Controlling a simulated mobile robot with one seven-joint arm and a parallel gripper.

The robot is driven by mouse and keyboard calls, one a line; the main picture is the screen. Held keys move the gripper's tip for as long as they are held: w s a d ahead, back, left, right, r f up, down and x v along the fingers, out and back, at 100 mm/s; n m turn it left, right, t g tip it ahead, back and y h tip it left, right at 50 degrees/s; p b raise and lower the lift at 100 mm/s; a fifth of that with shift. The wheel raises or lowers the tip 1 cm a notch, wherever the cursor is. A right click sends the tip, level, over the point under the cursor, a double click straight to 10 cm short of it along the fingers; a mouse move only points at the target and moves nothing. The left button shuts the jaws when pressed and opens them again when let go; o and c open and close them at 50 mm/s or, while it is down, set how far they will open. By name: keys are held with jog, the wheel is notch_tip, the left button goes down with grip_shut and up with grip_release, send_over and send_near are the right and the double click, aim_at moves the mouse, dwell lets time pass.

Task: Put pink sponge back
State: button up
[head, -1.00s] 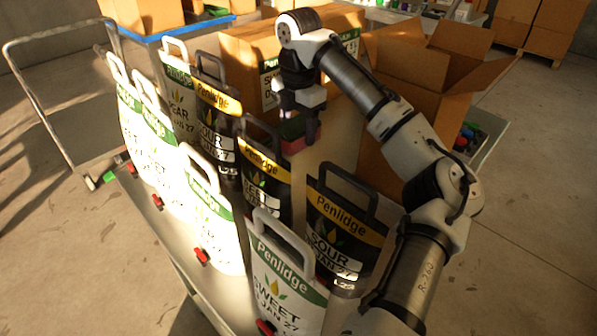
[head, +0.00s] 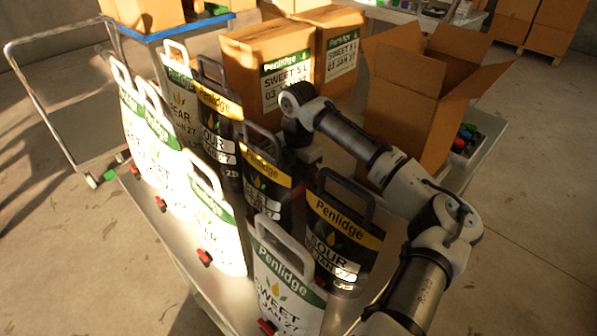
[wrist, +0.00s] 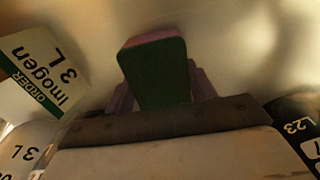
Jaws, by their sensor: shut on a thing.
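The pink sponge (wrist: 157,68) shows in the wrist view as a block with a dark green face and a pink edge. My gripper (wrist: 161,92) is shut on it, with a finger at each side. The sponge is over or on a pale surface (wrist: 225,45); I cannot tell whether it touches. In the head view my gripper is down among the black pouches, and its fingers and the sponge are hidden behind them.
Black pouches (head: 341,232) and white pouches (head: 281,285) with handles crowd the trolley. An order card (wrist: 40,72) is left of the sponge in the wrist view. Closed cartons (head: 262,55) stand behind, an open carton (head: 405,110) at right, beside bottles (head: 466,138).

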aim_at(299, 171)
jog(key=shift+f, duration=0.15)
jog(key=o, duration=1)
jog(key=shift+c, duration=0.2)
notch_tip(299, 171, up, 12)
jog(key=b, duration=0.2)
